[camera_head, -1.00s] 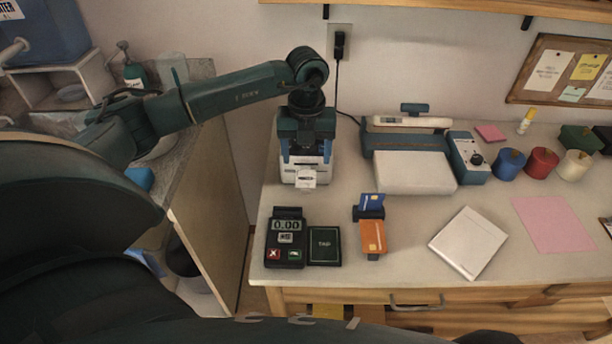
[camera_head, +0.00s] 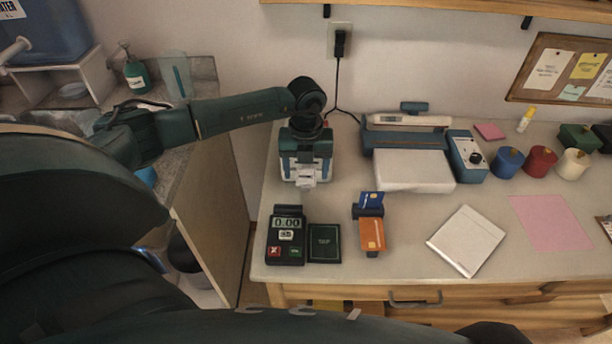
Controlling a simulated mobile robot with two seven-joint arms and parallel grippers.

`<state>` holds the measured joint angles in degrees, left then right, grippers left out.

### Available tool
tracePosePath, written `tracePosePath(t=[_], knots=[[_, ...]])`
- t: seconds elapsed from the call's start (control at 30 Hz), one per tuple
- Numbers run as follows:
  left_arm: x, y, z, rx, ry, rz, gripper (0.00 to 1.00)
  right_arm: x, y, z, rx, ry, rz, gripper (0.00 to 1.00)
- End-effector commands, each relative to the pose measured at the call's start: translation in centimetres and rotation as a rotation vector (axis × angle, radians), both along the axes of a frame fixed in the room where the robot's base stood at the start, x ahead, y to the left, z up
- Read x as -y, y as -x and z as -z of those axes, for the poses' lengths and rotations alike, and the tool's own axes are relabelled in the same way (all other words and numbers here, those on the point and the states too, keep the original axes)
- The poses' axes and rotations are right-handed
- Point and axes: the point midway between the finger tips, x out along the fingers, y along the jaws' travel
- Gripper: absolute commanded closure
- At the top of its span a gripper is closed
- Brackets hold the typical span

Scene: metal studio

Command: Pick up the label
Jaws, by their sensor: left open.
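A small white label (camera_head: 307,183) sticks out at the front of a white-and-dark label printer (camera_head: 318,171) at the left end of the counter. My left gripper (camera_head: 306,160) is directly over the printer, pointing down, and hides most of it. Its fingers are apart, close to the label; I cannot tell whether they touch it. My right gripper does not show.
In front of the printer lie a card terminal (camera_head: 286,238), a dark pad (camera_head: 324,243) and a card stand (camera_head: 370,230). A laminator-like machine (camera_head: 413,170) stands to the right. A white square (camera_head: 466,241) and pink sheet (camera_head: 552,223) lie on the counter (camera_head: 420,285).

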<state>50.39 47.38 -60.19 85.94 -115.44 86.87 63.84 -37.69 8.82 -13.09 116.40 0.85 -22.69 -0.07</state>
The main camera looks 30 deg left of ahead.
Motion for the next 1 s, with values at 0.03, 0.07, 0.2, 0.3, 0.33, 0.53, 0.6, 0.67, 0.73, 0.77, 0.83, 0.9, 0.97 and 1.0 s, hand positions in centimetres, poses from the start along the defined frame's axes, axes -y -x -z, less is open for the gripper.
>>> tracePosePath(t=[0.03,0.07,0.2,0.3,0.33,0.53,0.6,0.67,0.73,0.77,0.83,0.9,0.97,1.0], knots=[[0.0,0.0,0.12,0.0,0.0,0.0,0.33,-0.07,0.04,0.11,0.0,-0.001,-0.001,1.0],[0.0,0.0,0.17,0.0,0.0,0.0,0.33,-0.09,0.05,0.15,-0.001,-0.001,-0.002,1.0],[0.0,0.0,0.38,0.0,0.0,0.0,0.33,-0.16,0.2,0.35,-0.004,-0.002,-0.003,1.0],[0.01,-0.01,0.42,0.0,0.0,0.0,0.33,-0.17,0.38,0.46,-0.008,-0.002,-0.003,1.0],[0.01,-0.01,0.42,0.0,0.0,0.0,0.33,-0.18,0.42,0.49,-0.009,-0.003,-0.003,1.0],[0.01,-0.01,0.4,0.0,0.0,0.0,0.34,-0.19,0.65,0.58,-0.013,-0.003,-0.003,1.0],[0.01,-0.01,0.4,0.0,0.0,0.0,0.39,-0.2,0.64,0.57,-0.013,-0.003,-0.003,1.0],[0.01,-0.01,0.39,0.0,0.0,0.0,0.44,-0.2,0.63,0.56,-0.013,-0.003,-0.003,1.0],[0.01,-0.01,0.39,0.0,0.0,0.0,0.5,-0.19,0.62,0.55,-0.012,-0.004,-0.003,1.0],[0.01,-0.01,0.39,0.0,0.0,0.0,0.52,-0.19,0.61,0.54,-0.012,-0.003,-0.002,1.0],[0.01,-0.01,0.39,0.0,0.0,0.0,0.58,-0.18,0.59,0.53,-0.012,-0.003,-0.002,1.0],[0.01,-0.01,0.39,0.0,0.0,0.0,0.64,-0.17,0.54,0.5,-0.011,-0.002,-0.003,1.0],[0.01,-0.01,0.39,0.0,0.0,0.0,0.69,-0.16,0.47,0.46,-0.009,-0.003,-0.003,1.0],[0.01,-0.01,0.39,0.0,0.0,0.0,0.72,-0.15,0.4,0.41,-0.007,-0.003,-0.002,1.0]])
